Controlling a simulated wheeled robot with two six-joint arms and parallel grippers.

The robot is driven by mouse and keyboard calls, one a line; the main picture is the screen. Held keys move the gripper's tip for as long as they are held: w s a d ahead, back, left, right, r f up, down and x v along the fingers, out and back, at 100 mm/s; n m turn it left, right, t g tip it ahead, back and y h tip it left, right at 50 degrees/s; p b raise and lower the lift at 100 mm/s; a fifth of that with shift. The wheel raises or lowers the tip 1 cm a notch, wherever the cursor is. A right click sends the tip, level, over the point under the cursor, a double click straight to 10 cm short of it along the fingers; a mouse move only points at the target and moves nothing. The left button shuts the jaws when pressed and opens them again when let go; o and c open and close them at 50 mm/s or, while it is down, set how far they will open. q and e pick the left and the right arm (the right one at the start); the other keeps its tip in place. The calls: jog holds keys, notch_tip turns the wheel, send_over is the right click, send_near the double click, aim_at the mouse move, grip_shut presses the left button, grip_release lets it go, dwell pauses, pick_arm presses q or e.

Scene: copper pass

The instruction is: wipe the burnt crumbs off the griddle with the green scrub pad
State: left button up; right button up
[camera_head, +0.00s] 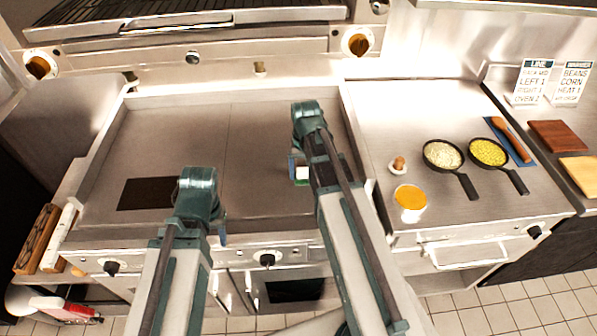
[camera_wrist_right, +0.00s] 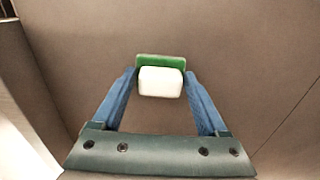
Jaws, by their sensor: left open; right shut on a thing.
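The green scrub pad (camera_wrist_right: 160,62) with a white block-like part is held between the blue fingers of my right gripper (camera_wrist_right: 160,84). In the head view my right gripper (camera_head: 300,172) is over the right part of the griddle (camera_head: 255,130), with the white part of the pad showing. I cannot tell whether the pad touches the plate. A dark brown rectangle (camera_head: 147,193) is at the griddle's front left; I cannot tell if it is burnt residue or an opening. No separate crumbs can be made out. My left gripper (camera_head: 219,238) is open, near the griddle's front edge, mostly hidden by its arm.
Right of the griddle, a steel counter holds two small black pans, one with pale contents (camera_head: 443,155) and one with yellow (camera_head: 488,152), and an orange-topped jar (camera_head: 410,198). Raised walls border the griddle's sides. Its middle is clear.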

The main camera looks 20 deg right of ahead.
aim_at(285, 181)
jog(key=shift+s+d, duration=0.25)
jog(key=shift+d, duration=0.4)
jog(key=shift+d, duration=0.1)
jog(key=shift+w+a+f, duration=0.1)
jog(key=shift+w+a, duration=0.15)
jog(key=shift+a, duration=0.7)
jog(key=shift+w+a, duration=0.25)
jog(key=shift+a, duration=0.7)
jog(key=shift+w+a, duration=0.3)
jog(key=shift+a, duration=0.6)
jog(key=shift+w+a, duration=0.3)
jog(key=shift+a, duration=0.55)
notch_tip(285, 181, up, 6)
jog(key=p, duration=0.6)
jog(key=shift+d, duration=0.1)
